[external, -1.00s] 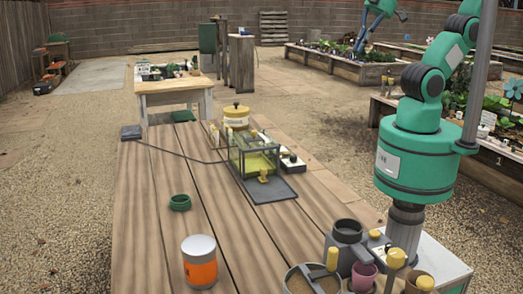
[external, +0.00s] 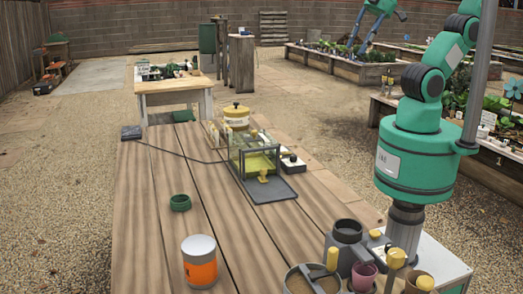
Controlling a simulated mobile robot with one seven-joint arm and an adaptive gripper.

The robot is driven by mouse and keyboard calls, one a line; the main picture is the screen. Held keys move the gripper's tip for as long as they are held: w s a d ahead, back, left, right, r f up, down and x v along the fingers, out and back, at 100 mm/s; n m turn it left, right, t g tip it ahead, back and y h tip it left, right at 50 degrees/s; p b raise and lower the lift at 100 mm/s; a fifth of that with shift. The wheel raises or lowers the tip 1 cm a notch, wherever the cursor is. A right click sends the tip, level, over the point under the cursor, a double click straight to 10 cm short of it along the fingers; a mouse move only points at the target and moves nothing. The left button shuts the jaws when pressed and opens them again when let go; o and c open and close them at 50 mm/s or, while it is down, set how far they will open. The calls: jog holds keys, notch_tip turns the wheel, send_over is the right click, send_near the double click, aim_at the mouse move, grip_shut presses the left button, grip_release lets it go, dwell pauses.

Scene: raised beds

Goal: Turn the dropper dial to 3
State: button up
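A clear-walled box (external: 252,157) with yellow inside stands on a dark base plate (external: 272,194) at the middle of the wooden table. A small yellow part (external: 263,179) is at its front. A small dark and white unit with a knob (external: 291,161) is at its right side. I cannot tell which part is the dropper dial, and no numbers are readable. My green arm (external: 415,155) rises at the right and leaves the picture at the top. I cannot make out my gripper in this view.
Several cups and yellow-handled tools crowd the front right. A cable runs from a dark pad (external: 131,133). The table's left side is mostly clear.

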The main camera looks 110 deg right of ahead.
jog(key=w+a+f+n+g, duration=0.2)
jog(key=w+a+n, duration=0.4)
jog(key=w+a, duration=0.35)
jog(key=n+g+b, duration=0.1)
jog(key=n+g, duration=0.3)
jog(key=n, duration=1.1)
send_over(391, 245)
notch_tip(391, 245, down, 26)
jog(key=shift+a+r, duration=0.1)
jog(key=shift+r, duration=0.05)
notch_tip(391, 245, down, 14)
jog(key=b, duration=0.3)
jog(key=shift+r, duration=0.1)
grip_shut()
